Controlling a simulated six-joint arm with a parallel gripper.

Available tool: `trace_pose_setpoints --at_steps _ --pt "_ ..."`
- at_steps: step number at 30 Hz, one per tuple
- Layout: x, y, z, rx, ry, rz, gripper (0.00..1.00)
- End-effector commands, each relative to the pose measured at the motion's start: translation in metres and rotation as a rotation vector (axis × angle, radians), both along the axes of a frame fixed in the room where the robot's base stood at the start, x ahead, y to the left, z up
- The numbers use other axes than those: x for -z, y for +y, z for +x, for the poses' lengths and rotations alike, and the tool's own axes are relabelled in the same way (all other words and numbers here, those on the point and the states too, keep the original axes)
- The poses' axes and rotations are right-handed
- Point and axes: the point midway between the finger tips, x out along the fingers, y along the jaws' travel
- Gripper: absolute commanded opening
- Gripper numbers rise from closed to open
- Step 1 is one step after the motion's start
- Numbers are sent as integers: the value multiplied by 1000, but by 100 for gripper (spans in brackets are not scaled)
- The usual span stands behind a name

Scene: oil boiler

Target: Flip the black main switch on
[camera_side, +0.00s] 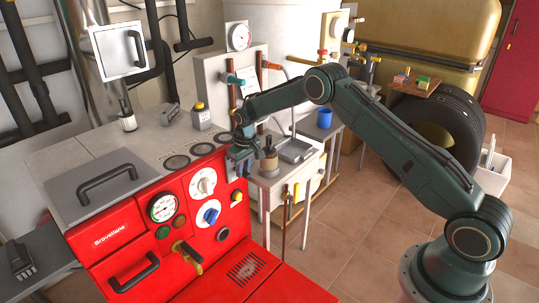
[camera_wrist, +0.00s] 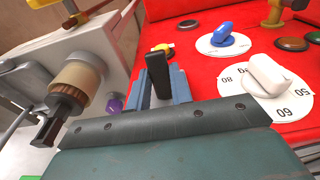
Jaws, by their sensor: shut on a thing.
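The black main switch (camera_wrist: 158,70) stands up between the two blue-grey fingers of my gripper (camera_wrist: 162,82) in the wrist view. The fingers are closed around its lever, one on each side. In the side view, my gripper (camera_side: 238,166) is at the right end of the red boiler panel's (camera_side: 128,215) front, near its top edge. There the gripper hides the switch. The lever's base is hidden, and I cannot tell which position it is in.
A white knob (camera_side: 203,183), a blue knob (camera_side: 211,213) and a yellow button (camera_side: 236,196) lie close by on the panel. A brown-capped fitting (camera_side: 268,160) on a small cabinet stands just right of my gripper. A gauge (camera_side: 163,207) sits farther left.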

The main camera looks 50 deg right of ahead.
Motion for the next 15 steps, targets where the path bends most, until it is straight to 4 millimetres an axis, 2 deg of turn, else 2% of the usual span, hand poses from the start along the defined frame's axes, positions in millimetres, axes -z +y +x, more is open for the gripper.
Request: trace_pose_setpoints --at_steps 15 --pt "-4 0 2 2 116 0 0"
